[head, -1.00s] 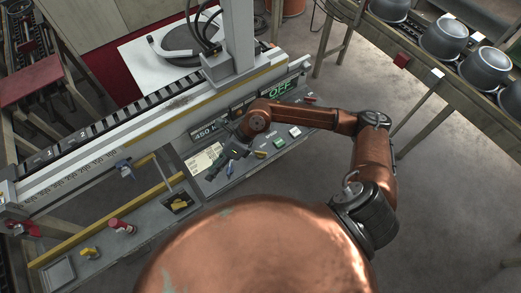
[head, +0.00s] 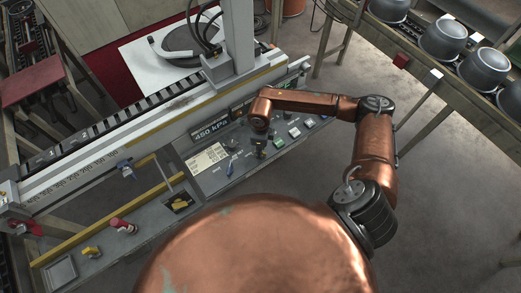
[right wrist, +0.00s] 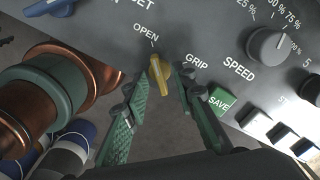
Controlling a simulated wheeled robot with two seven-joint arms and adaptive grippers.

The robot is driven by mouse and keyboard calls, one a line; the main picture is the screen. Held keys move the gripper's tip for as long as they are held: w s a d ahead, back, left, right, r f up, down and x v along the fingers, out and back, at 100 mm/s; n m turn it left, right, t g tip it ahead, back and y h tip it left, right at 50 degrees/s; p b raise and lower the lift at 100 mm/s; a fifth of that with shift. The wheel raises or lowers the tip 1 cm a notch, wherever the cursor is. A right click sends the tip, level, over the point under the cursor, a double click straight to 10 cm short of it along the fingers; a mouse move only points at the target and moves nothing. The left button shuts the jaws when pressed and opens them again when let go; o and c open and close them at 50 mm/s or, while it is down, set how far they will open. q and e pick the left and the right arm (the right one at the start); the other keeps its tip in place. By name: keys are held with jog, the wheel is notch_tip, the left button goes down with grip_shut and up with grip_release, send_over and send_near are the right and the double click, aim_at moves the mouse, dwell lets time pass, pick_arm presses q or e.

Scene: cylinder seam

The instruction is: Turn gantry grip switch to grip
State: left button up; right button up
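The gantry grip switch is a small yellow knob (right wrist: 159,76) on a dark grey panel in the right wrist view. It lies between the labels OPEN (right wrist: 146,32) and GRIP (right wrist: 197,63), with its upper end tilted left toward OPEN. My right gripper (right wrist: 168,82) has its two green fingers apart, one on each side of the knob. The left finger is close to the knob; I cannot tell whether it touches. A gap shows on the right. In the head view my right gripper (head: 260,149) is over the panel and hides the switch. My left gripper is not in view.
Beside the switch are a green SAVE button (right wrist: 219,103), a SPEED dial (right wrist: 269,44) and a blue knob (right wrist: 50,7). In the head view, the console carries a 450 kPa display (head: 212,132) and a paper label (head: 207,158). The gantry rail (head: 160,108) runs behind it.

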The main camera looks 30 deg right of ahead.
jog(key=shift+f, duration=0.2)
jog(key=shift+c, duration=0.2)
grip_shut()
